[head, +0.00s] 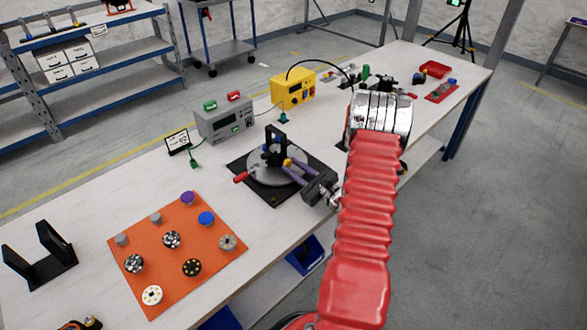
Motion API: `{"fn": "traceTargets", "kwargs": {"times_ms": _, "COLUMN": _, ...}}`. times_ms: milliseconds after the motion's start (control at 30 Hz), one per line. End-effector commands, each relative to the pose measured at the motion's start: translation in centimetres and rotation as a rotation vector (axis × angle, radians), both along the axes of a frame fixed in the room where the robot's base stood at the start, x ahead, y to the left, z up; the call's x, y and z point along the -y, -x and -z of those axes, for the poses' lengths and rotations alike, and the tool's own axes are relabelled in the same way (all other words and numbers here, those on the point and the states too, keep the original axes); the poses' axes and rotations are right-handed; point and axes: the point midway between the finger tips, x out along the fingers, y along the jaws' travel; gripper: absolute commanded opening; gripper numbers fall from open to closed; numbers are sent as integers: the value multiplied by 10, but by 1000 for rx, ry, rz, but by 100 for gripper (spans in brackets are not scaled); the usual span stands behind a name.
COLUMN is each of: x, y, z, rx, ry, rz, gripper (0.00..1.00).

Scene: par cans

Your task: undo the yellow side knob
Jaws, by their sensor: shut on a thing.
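A black upright fixture (272,146) stands on a round grey turntable (262,172) on a black base plate. The yellow side knob (287,162) is at the right side of this fixture, at the tips of my gripper. My gripper (293,167) reaches in from the right, and its two fingers are shut on the yellow knob. The fingers and the small scale hide part of the knob and the fixture's right side. A red handle (241,178) sticks out at the turntable's left.
An orange mat (180,256) with several round knobs lies at front left, beside a black bracket (40,256). A grey box (222,118) and a yellow box (292,90) stand behind the fixture. Bare tabletop lies between mat and turntable.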

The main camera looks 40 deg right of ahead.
Motion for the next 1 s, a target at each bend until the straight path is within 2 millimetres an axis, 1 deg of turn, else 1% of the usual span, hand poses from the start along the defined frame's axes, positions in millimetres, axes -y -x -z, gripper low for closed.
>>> {"fn": "traceTargets", "kwargs": {"times_ms": 167, "x": -1, "y": 0, "z": 0, "rx": 0, "ry": 0, "rz": -1, "gripper": 1}}
{"fn": "traceTargets", "kwargs": {"times_ms": 200, "x": -1, "y": 0, "z": 0, "rx": 0, "ry": 0, "rz": -1, "gripper": 25}}
{"fn": "traceTargets", "kwargs": {"times_ms": 467, "x": 0, "y": 0, "z": 0, "rx": 0, "ry": -1, "rz": -1, "gripper": 43}}
{"fn": "traceTargets", "kwargs": {"times_ms": 767, "x": 0, "y": 2, "z": 0, "rx": 0, "ry": -1, "rz": 0, "gripper": 43}}
{"fn": "traceTargets", "kwargs": {"times_ms": 867, "x": 0, "y": 7, "z": 0, "rx": -1, "ry": -2, "rz": 1, "gripper": 43}}
{"fn": "traceTargets", "kwargs": {"times_ms": 1000, "x": 2, "y": 23, "z": 0, "rx": 0, "ry": -2, "rz": 3, "gripper": 43}}
